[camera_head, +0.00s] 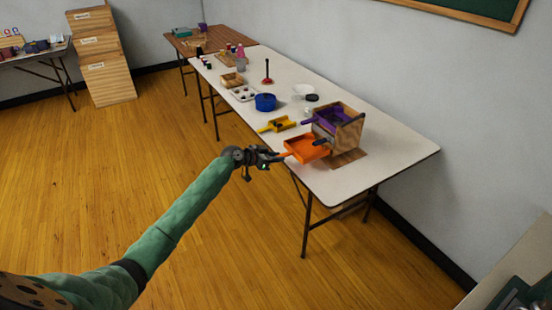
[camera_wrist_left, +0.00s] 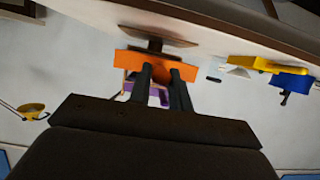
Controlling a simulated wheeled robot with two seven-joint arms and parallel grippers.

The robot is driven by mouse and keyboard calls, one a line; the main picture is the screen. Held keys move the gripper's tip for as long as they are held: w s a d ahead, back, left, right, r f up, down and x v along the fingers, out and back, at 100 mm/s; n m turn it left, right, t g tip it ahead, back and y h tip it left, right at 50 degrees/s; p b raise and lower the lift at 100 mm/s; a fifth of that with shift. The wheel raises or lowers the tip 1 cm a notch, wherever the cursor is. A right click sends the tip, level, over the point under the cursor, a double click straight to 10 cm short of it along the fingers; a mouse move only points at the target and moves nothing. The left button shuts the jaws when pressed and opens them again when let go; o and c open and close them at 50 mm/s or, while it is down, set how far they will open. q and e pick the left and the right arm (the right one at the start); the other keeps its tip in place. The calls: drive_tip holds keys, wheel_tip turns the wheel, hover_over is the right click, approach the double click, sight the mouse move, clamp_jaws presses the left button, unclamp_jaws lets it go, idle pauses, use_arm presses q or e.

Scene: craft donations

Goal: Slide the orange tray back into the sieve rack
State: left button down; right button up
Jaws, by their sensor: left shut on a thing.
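The orange tray (camera_head: 308,148) is at the front edge of the white table, in front of the sieve rack. My left gripper (camera_head: 272,157) is shut on the orange tray's handle, on the tray's left side. The wooden sieve rack (camera_head: 348,135) stands near the table's right end, with a purple tray (camera_head: 333,118) in its upper part. In the left wrist view the orange tray (camera_wrist_left: 130,60) lies just beyond my fingers (camera_wrist_left: 160,76). Whether the tray's far edge is inside the rack cannot be told. My right gripper is not in view.
A white bowl (camera_head: 304,91), a plunger-like red item (camera_head: 267,75) and a wooden box (camera_head: 232,80) stand farther back. The table's right end (camera_head: 405,148) is clear.

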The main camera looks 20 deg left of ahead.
sight(291, 152)
use_arm(q)
drive_tip(key=shift+w, duration=0.15)
drive_tip(key=shift+w+d+f+b, duration=0.1)
drive_tip(key=shift+w+d+b, duration=0.6)
drive_tip(key=shift+w+d, duration=0.3)
drive_tip(key=shift+a, duration=0.1)
drive_tip(key=shift+w, duration=0.15)
drive_tip(key=shift+w+d+b, duration=1.05)
drive_tip(key=shift+w+b, duration=0.05)
drive_tip(key=shift+w, duration=0.2)
drive_tip(key=shift+w+d, duration=0.1)
drive_tip(key=shift+d, duration=0.05)
drive_tip(key=shift+w+d+b, duration=0.8)
drive_tip(key=shift+w+b, duration=0.2)
drive_tip(key=shift+w, duration=0.1)
drive_tip(key=shift+w+d, duration=0.15)
drive_tip(key=shift+w, duration=0.1)
